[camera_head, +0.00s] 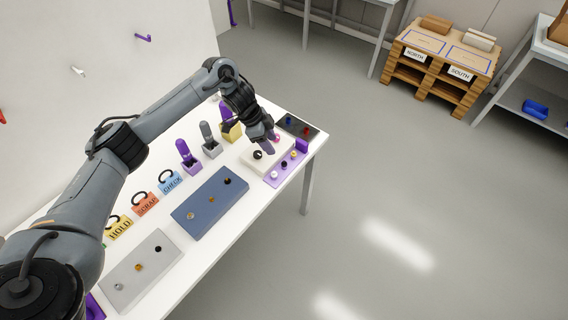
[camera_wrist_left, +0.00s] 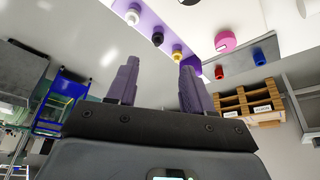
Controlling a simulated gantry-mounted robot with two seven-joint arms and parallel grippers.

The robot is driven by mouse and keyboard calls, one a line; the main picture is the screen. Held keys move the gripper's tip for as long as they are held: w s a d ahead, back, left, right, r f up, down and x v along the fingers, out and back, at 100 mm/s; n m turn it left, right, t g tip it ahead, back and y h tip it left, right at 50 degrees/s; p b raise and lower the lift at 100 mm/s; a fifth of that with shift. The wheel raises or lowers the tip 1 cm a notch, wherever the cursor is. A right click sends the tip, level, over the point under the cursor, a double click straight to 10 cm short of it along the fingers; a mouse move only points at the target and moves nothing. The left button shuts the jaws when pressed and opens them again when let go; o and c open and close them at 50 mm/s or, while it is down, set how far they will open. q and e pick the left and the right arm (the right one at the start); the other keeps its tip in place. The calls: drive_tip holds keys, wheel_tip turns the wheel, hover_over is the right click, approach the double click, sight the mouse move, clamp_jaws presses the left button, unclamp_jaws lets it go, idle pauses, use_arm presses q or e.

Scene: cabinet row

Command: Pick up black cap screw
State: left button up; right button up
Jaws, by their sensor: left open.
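Several small black cap screws are in view. One black screw (camera_head: 284,164) stands on the purple board (camera_head: 272,183), between a white one and a gold one; it also shows in the left wrist view (camera_wrist_left: 157,39). Another black screw (camera_head: 227,181) is on the blue board (camera_head: 200,214), and another black screw (camera_head: 158,249) is on the light grey board (camera_head: 126,268). My left gripper (camera_head: 268,146) is over the far end of the table, above the cream board and close to the purple board. Its purple fingers are apart and empty in the left wrist view (camera_wrist_left: 159,85).
A cream board (camera_head: 250,164) with a larger black knob (camera_head: 257,155) and a pink round piece (camera_wrist_left: 225,41) lies beside the purple board. A dark tray (camera_head: 300,127) holds red and blue pieces. Upright holders and labelled blocks line the wall side.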

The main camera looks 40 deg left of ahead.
use_arm(q)
drive_tip(key=b, duration=0.1)
hover_over(283, 163)
drive_tip(key=s+a, duration=0.1)
drive_tip(key=a, duration=0.1)
wheel_tip(283, 163, down, 5)
drive_tip(key=shift+a+r, duration=0.1)
drive_tip(key=shift+r, duration=0.1)
drive_tip(key=shift+b+x, duration=0.8)
drive_tip(key=shift+x, duration=1.85)
drive_tip(key=shift+r, duration=0.1)
clamp_jaws()
